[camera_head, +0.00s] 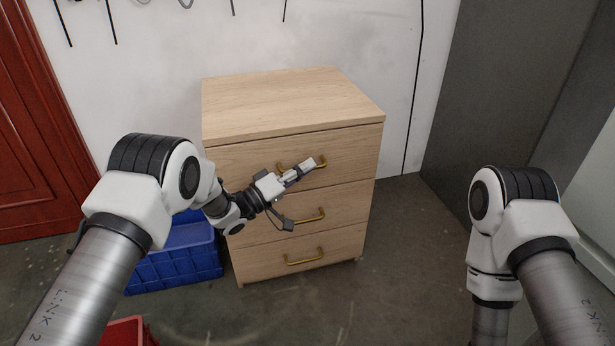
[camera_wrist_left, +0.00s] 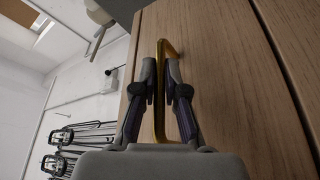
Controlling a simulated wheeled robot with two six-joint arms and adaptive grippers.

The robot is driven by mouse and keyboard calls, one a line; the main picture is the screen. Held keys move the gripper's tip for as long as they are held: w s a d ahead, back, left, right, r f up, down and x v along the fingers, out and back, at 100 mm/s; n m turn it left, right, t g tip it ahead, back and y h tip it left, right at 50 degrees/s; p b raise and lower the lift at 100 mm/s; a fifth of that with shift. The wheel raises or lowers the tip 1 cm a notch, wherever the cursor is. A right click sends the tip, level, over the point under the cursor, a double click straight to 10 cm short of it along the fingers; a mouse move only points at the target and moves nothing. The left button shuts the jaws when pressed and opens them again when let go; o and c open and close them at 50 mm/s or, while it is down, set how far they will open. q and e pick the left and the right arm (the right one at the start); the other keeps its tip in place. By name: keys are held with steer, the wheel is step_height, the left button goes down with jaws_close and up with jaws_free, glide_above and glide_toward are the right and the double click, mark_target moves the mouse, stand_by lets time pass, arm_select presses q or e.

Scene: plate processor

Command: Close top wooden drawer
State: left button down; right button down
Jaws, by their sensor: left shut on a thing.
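The wooden drawer unit (camera_head: 270,98) stands against the white wall in the head view, with three drawers. The top drawer (camera_head: 352,150) has a brass handle (camera_head: 320,164), partly covered by my left gripper. The top drawer front looks flush or nearly flush with the cabinet. My left gripper (camera_head: 309,165) reaches in from the left and lies at this handle. In the left wrist view, the gripper's two fingers (camera_wrist_left: 163,80) are shut around the brass handle (camera_wrist_left: 162,110), against the drawer face. My right arm shows at the right, but its gripper is out of view.
The middle drawer handle (camera_head: 308,216) and bottom drawer handle (camera_head: 304,258) sit below. A blue crate (camera_head: 176,265) stands left of the unit, and a red bin (camera_head: 128,332) is at the lower left. The floor (camera_head: 400,255) right of the unit is clear. A grey cabinet (camera_head: 500,90) stands at the right.

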arm_select(q)
steer(key=shift+w+a+r, duration=0.1)
steer(key=shift+w+r, duration=0.05)
steer(key=c, duration=1.7)
jaws_free()
steer(key=o, duration=0.5)
steer(key=shift+w, duration=0.15)
steer(key=v, duration=1.2)
